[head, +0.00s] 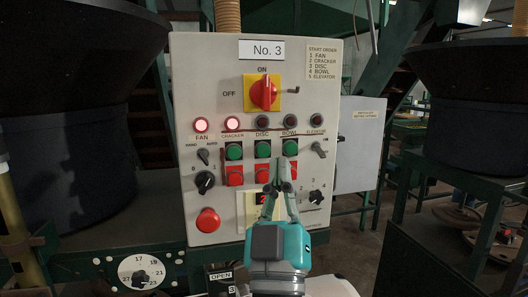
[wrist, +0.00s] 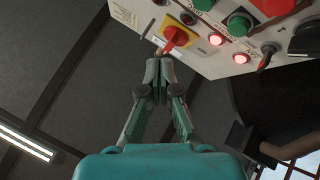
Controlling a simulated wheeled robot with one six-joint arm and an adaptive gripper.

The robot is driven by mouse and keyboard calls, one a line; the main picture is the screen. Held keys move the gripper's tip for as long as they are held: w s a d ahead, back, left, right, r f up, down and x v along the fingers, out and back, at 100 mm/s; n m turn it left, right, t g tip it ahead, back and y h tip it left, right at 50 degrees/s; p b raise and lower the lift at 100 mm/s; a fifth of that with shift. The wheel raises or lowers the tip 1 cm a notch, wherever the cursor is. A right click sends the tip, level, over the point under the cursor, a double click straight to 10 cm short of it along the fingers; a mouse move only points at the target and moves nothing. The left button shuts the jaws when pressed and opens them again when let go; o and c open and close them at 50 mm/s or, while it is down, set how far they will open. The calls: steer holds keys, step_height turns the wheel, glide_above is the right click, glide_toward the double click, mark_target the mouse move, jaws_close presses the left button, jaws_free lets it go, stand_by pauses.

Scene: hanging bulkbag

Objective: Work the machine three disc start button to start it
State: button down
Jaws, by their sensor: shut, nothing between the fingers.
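The machine panel (head: 218,70) is labelled No. 3. The disc start button (head: 263,149) is the middle green button, under the dark disc lamp (head: 262,122). In the wrist view the disc button (wrist: 203,4) is cut by the top edge. A red button (head: 262,173) sits below it. My gripper (head: 284,163) is shut and empty. In the head view its tips overlap the area just right of and below the disc button, in front of the bowl column's red button. In the wrist view my gripper (wrist: 159,62) overlaps the panel's edge near the main switch; contact cannot be told.
The fan lamp (head: 201,125) and cracker lamp (head: 233,124) glow red. Green cracker (head: 234,151) and bowl (head: 290,147) buttons flank the disc button. The red main switch (head: 264,93) stands above. A large red button (head: 208,220) is lower left. Dark hoppers stand either side.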

mark_target(264, 151)
steer(key=shift+w+a, duration=0.3)
steer(key=shift+w, duration=0.75)
steer(key=shift+w+a, duration=0.3)
steer(key=shift+w, duration=0.8)
steer(key=shift+w+a, duration=0.3)
steer(key=shift+w, duration=0.75)
steer(key=shift+w+a, duration=0.1)
steer(key=shift+w, duration=0.3)
